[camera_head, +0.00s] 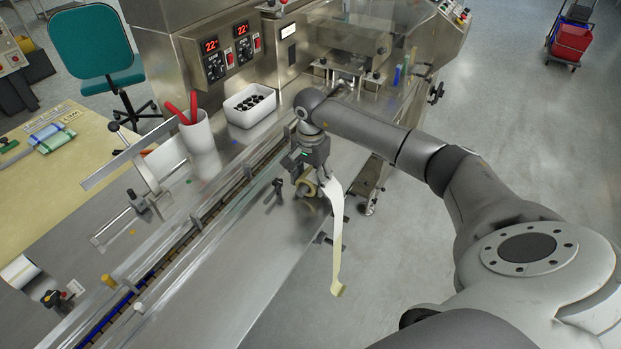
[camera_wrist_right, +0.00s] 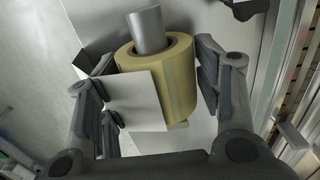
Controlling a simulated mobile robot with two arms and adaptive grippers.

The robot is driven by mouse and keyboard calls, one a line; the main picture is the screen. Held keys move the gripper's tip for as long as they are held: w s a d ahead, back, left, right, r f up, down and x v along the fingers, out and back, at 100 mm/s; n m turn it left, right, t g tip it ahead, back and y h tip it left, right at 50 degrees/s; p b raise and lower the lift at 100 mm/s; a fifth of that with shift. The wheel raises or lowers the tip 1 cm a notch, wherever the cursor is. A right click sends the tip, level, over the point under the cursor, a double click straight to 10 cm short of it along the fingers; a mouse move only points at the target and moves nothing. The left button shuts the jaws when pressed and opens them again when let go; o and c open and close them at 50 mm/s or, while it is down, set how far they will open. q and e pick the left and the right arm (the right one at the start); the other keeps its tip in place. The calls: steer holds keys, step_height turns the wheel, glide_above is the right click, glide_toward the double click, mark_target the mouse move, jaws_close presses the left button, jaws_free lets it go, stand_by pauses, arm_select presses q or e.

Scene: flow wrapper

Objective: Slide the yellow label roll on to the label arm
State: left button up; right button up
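The yellow label roll (camera_wrist_right: 178,85) sits around a grey metal rod (camera_wrist_right: 149,30), which I take for the label arm; the rod shows out of the roll's core at the top of the right wrist view. My right gripper (camera_wrist_right: 155,92) has one finger on each side of the roll, close to it; I cannot tell whether both pads press on it. A white label flap (camera_wrist_right: 137,101) covers part of the left finger. In the head view the roll (camera_head: 307,187) is partly hidden under my right gripper (camera_head: 312,172). A pale label strip (camera_head: 337,235) hangs from it. My left gripper is not in view.
The steel machine deck (camera_head: 262,262) and conveyor run along the left. A white bin (camera_head: 250,105) with dark pieces and a white cup (camera_head: 199,146) with red-handled tools stand farther back. Small posts (camera_head: 278,190) stand near the roll.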

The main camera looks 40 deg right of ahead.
steer(key=shift+o, duration=1.2)
step_height(320, 180, up, 12)
steer(key=shift+r, duration=0.1)
